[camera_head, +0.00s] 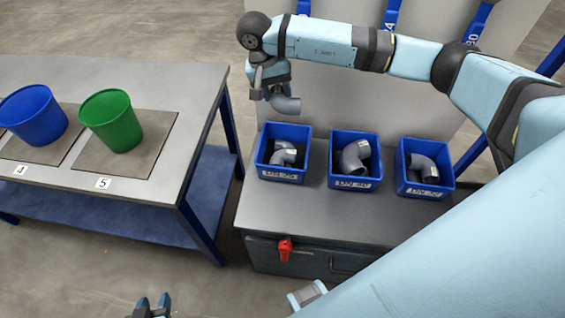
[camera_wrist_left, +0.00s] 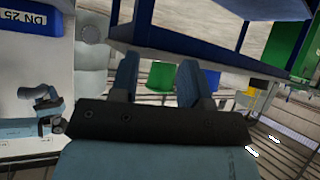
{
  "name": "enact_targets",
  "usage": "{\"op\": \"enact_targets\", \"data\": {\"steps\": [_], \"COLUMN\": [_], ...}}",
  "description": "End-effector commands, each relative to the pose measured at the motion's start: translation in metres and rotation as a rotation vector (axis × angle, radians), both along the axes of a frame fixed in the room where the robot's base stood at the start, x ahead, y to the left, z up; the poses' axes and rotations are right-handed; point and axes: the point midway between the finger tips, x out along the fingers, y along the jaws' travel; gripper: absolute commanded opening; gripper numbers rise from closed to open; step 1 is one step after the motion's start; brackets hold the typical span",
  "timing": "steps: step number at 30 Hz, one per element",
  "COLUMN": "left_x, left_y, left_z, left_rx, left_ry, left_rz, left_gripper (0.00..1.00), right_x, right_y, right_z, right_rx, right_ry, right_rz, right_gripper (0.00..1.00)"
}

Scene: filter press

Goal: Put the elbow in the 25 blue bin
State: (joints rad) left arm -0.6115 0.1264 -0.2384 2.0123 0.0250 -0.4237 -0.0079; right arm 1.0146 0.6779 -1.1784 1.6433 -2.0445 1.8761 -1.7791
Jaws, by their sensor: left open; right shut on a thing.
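My right gripper (camera_head: 268,90) is shut on a grey pipe elbow (camera_head: 287,104). It holds the elbow in the air above and slightly behind the blue bin labelled DN 25 (camera_head: 282,175), apart from it. That bin is the leftmost of the three on the grey cabinet and has grey elbows inside. My left gripper (camera_head: 152,304) is at the bottom edge of the head view, low and away from the bins. In the left wrist view (camera_wrist_left: 160,75) its fingers are apart with nothing between them.
Two more blue bins, the middle one (camera_head: 352,183) and the right one (camera_head: 425,191), stand beside it with grey elbows inside. A red handle (camera_head: 285,249) is on the cabinet front. A left table (camera_head: 165,75) bears a blue bucket (camera_head: 35,115) and a green bucket (camera_head: 112,122).

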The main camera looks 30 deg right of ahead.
Motion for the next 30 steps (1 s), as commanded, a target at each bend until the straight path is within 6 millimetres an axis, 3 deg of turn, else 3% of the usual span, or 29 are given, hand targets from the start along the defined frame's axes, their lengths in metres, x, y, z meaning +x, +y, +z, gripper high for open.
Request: {"op": "enact_targets", "data": {"steps": [1, 3, 7, 10, 24, 30], "left_x": [-0.001, -0.001, 0.0, 0.001, 0.004, 0.003], "left_y": [0.0, 0.001, 0.002, 0.002, 0.003, 0.003], "left_z": [-0.02, -0.027, -0.032, -0.03, -0.026, -0.029], "left_rx": [-0.001, -0.002, -0.003, -0.006, -0.006, -0.004], "left_ry": [0.003, 0.008, 0.012, 0.006, 0.001, 0.006], "left_rz": [0.001, 0.002, 0.005, 0.006, 0.008, 0.007], "left_gripper": [0.43, 0.43, 0.43, 0.43, 0.43, 0.43], "right_x": [0.01, 0.018, 0.026, 0.028, 0.026, 0.027], "right_y": [-0.005, -0.012, -0.019, -0.02, -0.021, -0.021], "right_z": [-0.004, 0.005, 0.014, 0.006, -0.11, -0.134], "right_rx": [0.003, 0.002, 0.0, 0.001, -0.001, -0.001], "right_ry": [-0.001, 0.0, 0.001, 0.005, 0.005, 0.001], "right_rz": [-0.045, -0.097, -0.149, -0.161, -0.162, -0.16], "right_gripper": [0.2, 0.2, 0.2, 0.2, 0.2, 0.2]}}
